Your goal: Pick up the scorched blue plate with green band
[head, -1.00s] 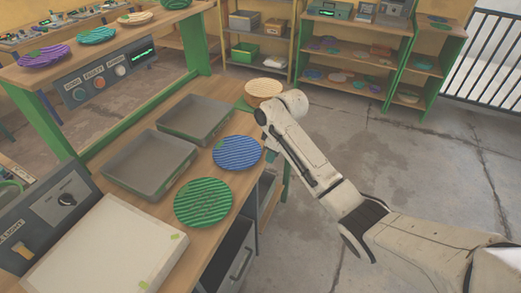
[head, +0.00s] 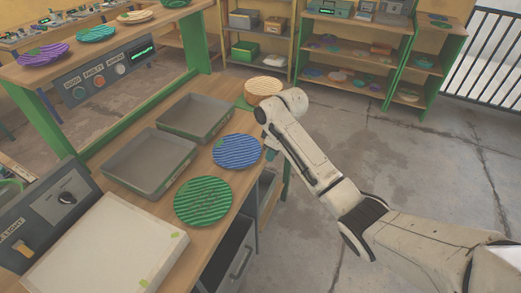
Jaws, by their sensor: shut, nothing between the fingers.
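A ribbed blue plate (head: 238,152) lies on the wooden bench, with a green patch at its left rim. I cannot make out a scorch mark on it at this size. My gripper (head: 270,154) is just right of the plate, at the bench's right edge, mostly hidden by my arm. It is shut and empty, and I cannot tell whether it touches the plate.
Two grey trays (head: 149,184) (head: 194,138) stand to the left. A white light panel (head: 104,247) is in front. A raised shelf (head: 120,38) holds several plates.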

